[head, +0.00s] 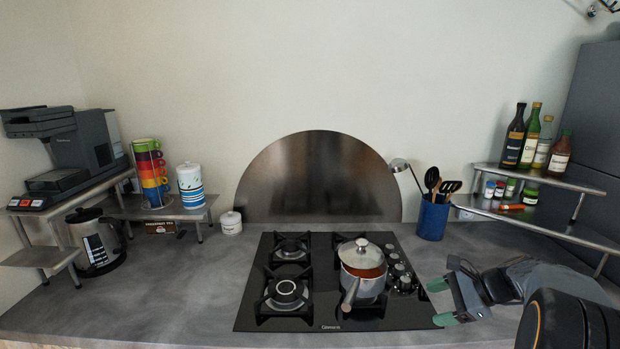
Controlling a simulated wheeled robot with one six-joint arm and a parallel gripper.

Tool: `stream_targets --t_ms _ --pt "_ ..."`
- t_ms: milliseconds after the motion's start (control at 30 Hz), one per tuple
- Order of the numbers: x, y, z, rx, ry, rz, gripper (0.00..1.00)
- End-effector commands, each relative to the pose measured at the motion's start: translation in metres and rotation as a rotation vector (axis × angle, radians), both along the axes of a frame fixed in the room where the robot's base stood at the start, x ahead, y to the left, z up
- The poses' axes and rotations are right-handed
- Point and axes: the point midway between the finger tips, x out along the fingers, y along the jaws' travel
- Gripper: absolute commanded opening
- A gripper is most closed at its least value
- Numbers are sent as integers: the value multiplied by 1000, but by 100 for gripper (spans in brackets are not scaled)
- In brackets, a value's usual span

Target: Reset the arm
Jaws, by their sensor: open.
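My gripper (440,302) is at the lower right of the head view, over the counter at the right edge of the cooktop. Its two green-tipped fingers are spread apart and point left, with nothing visible between them. A saucepan (366,288) with a lid tilted up on it (361,252) stands on the right side of the black gas cooktop (321,310), left of my gripper and apart from it. Its handle points toward the front.
A blue utensil holder (433,219) stands behind my gripper. A two-level corner shelf (545,178) with bottles is at the right. The counter left of the cooktop (180,285) is clear.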

Motion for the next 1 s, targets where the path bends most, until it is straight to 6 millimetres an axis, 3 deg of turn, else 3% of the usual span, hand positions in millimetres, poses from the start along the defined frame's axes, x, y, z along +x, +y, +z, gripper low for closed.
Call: stream_targets --t_ms 300,600,800,1000 --pt "-69 40 -29 -549 -168 535 72" --pt "-134 89 -23 -1039 -439 1192 72" --pt "-154 117 -9 -1136 -561 1309 72" --pt "-155 131 3 -1160 -635 1335 72"
